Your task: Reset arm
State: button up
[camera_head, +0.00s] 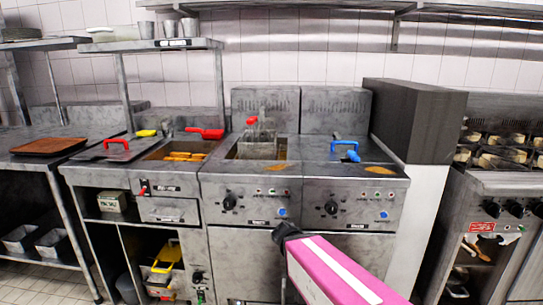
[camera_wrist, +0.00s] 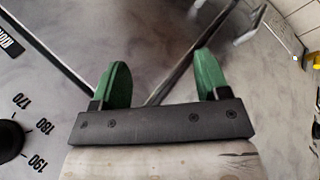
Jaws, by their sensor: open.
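My arm, pink with a white stripe, reaches up from the bottom right in the head view. Its dark end, my gripper (camera_head: 287,234), is in front of the fryer fronts, below the control panels. In the wrist view my gripper (camera_wrist: 158,80) shows two green fingers set wide apart with nothing between them. Behind the fingers is a blurred grey metal surface. The fingertips themselves cannot be made out in the head view.
Fryer (camera_head: 245,190) with a red-handled basket (camera_head: 257,143) stands mid-counter; a fryer with a blue-handled lid (camera_head: 345,148) is right of it. A dial (camera_wrist: 10,140) is close at left in the wrist view. A dark block (camera_head: 415,118) stands at right. Shelves hang above.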

jog(key=s+d+f+m+g+y, duration=0.3)
jog(key=d+m+g+y, duration=0.1)
jog(key=d+m+y, duration=0.2)
jog(key=shift+f, duration=0.25)
dwell(0.7)
